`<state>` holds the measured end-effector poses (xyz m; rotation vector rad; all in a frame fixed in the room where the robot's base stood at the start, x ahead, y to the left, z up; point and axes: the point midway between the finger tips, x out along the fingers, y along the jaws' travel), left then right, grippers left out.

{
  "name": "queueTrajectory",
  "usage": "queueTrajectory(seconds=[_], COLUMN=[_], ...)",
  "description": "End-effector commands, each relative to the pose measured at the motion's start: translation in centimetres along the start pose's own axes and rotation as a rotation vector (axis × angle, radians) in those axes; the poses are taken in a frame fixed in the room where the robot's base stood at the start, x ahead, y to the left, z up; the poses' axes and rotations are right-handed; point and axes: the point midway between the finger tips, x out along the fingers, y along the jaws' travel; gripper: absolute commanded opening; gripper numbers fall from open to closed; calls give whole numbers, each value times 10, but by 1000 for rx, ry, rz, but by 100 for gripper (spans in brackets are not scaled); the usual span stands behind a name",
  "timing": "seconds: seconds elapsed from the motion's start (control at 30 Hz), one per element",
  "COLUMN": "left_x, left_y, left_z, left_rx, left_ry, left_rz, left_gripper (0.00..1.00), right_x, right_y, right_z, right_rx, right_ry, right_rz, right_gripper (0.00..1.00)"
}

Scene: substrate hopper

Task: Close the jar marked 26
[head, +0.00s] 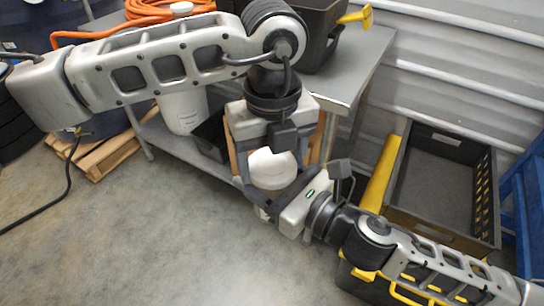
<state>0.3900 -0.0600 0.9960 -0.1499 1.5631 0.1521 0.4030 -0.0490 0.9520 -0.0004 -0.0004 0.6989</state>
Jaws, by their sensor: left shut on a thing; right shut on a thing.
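A jar (271,183) with a white rounded lid (268,164) is held between my two grippers in the middle of the view. The jar's body looks pale and is partly hidden by the fingers; no number can be read on it. My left gripper (271,158) comes down from above and is shut around the white lid. My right gripper (266,194) comes in from the lower right and is shut on the jar's body, below the lid. The lid is on top of the jar; whether it is fully seated cannot be told.
A grey metal table (352,62) with a lower shelf stands behind, carrying an orange hose (150,10) and a black bin (325,35). A white container (183,112) is below. A dark crate (440,235) stands right; a wooden pallet (110,150) lies left. The front floor is clear.

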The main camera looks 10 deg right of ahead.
Motion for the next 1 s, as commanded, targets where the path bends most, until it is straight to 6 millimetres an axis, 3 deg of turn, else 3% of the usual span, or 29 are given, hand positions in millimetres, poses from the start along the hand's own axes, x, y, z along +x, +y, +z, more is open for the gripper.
queueTrajectory(seconds=[0.03, 0.1, 0.43, 0.77, 1.0], left_x=[0, 0, -4, -42, -45], left_y=[0, 0, 0, 0, 0], left_z=[0, 0, 0, 1, 0], left_rx=[-2, -2, -3, -4, -3], left_ry=[-1, -1, -1, -2, 1], left_rz=[0, 0, -1, -1, 0], left_gripper=[77, 91, 91, 91, 91], right_x=[0, 0, 0, 0, 0], right_y=[0, 0, 0, 0, 0], right_z=[1, 1, 1, 1, 1], right_rx=[-1, -1, -1, -1, -1], right_ry=[-1, -1, -2, -2, -2], right_rz=[0, 0, 0, 0, 0], right_gripper=[0, 0, 0, 0, 0])
